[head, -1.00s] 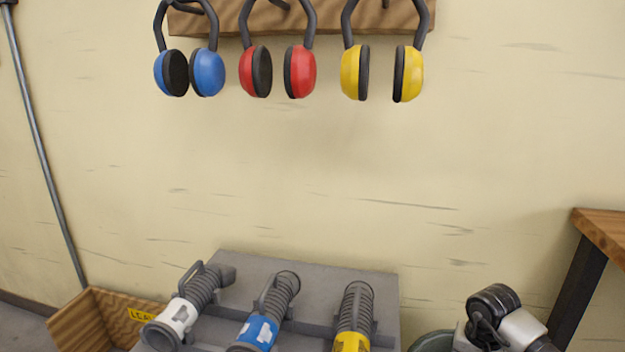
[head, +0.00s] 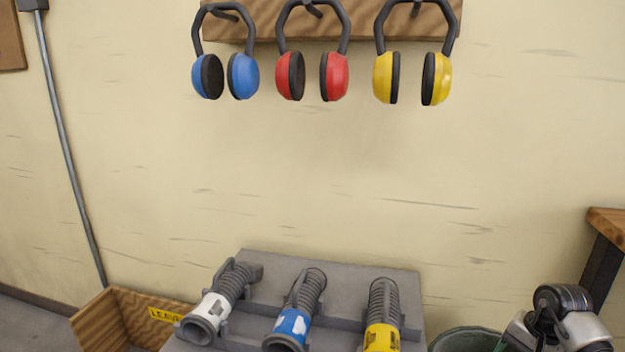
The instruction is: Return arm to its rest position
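Part of my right arm (head: 562,318) shows at the lower right, in front of a green round bin. Its gripper is not clearly visible; only dark and silver arm links show at the frame's bottom edge. My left arm and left gripper are outside the view. Three ribbed grey tools lie in a row on a grey stand (head: 345,263): one with a white band (head: 212,308), one with a blue band (head: 293,325) and one with a yellow band (head: 382,338).
Blue (head: 243,75), red (head: 335,76) and yellow (head: 437,78) earmuffs hang from a wooden rack (head: 240,28). A wooden box (head: 98,318) stands lower left, the green bin (head: 465,338) lower right, a wooden table (head: 608,220) at the right edge.

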